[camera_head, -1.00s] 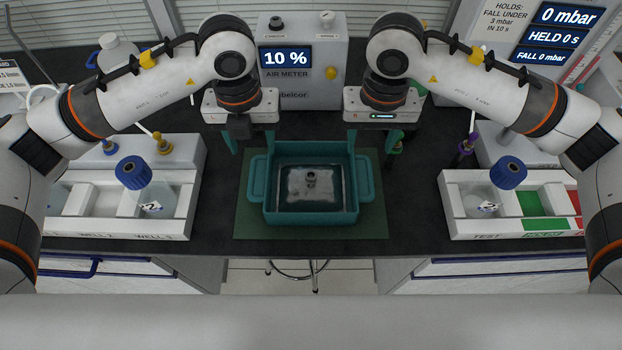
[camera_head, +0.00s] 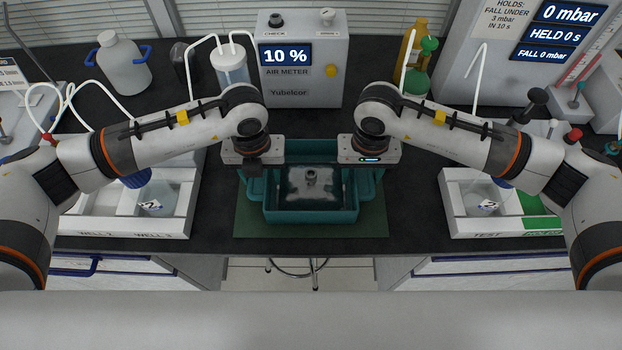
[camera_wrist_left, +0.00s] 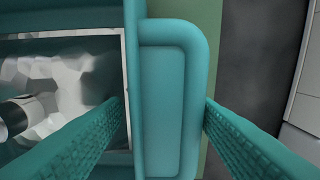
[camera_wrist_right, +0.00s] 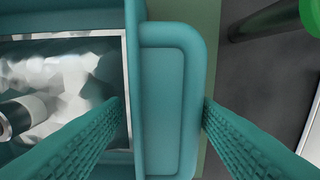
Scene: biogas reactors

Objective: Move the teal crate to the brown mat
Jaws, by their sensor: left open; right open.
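The teal crate (camera_head: 311,217) stands on a green mat at the middle front of the bench, with ice-like grey lumps and a small metal cylinder inside. My left gripper (camera_head: 250,178) is over the crate's left handle; in the left wrist view its open fingers (camera_wrist_left: 163,105) straddle that handle (camera_wrist_left: 165,75), one on the inner side, one outside. My right gripper (camera_head: 371,178) is over the right handle; in the right wrist view its open fingers (camera_wrist_right: 163,105) straddle that handle (camera_wrist_right: 165,75) likewise. Whether fingers touch the handles cannot be told. No brown mat is visible.
The green mat (camera_head: 310,229) extends past the crate's front.

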